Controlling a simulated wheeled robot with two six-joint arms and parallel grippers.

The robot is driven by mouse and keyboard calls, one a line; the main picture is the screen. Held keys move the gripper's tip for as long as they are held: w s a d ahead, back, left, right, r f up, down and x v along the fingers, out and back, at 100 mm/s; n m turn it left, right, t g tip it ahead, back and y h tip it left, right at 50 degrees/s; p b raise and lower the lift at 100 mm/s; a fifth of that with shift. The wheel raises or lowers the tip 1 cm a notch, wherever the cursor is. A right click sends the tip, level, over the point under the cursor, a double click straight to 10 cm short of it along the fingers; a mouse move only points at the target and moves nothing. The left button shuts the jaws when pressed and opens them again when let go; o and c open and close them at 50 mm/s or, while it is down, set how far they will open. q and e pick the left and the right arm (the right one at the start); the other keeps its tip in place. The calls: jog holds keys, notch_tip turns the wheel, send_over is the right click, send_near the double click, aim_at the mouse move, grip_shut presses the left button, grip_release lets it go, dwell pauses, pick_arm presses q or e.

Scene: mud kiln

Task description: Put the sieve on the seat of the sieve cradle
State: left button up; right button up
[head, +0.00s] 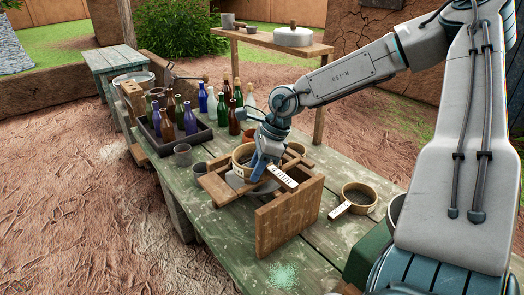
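The sieve (240,159) is a round tan-rimmed pan with a pale, lettered handle (284,177) that points to the lower right. It is over the wooden sieve cradle (290,216), a box-like frame with slats and a tall front board. My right gripper (260,172) comes down from above with its blue fingers around the sieve's handle near the rim, and looks shut on it. The fingers hide part of the handle and rim. I cannot tell whether the sieve touches the seat, which is mostly hidden beneath it. My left gripper is out of view.
A second sieve (359,196) lies on the green table (325,240) to the right. A dark tray (178,143) of bottles stands behind on the left, with more bottles nearby. A raised shelf (268,38) holds a lidded pot.

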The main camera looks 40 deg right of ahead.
aim_at(273, 166)
jog(key=shift+s+a+r+p, duration=0.1)
jog(key=shift+s+r+p, duration=0.05)
jog(key=shift+r+p, duration=0.75)
jog(key=shift+p, duration=0.05)
jog(key=shift+b+v, duration=0.45)
jog(key=shift+v, duration=0.35)
pick_arm(q)
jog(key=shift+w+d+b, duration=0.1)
jog(key=shift+b, duration=0.7)
pick_arm(e)
jog(key=v, duration=0.9)
jog(key=shift+d+r, duration=0.3)
jog(key=shift+r, duration=0.05)
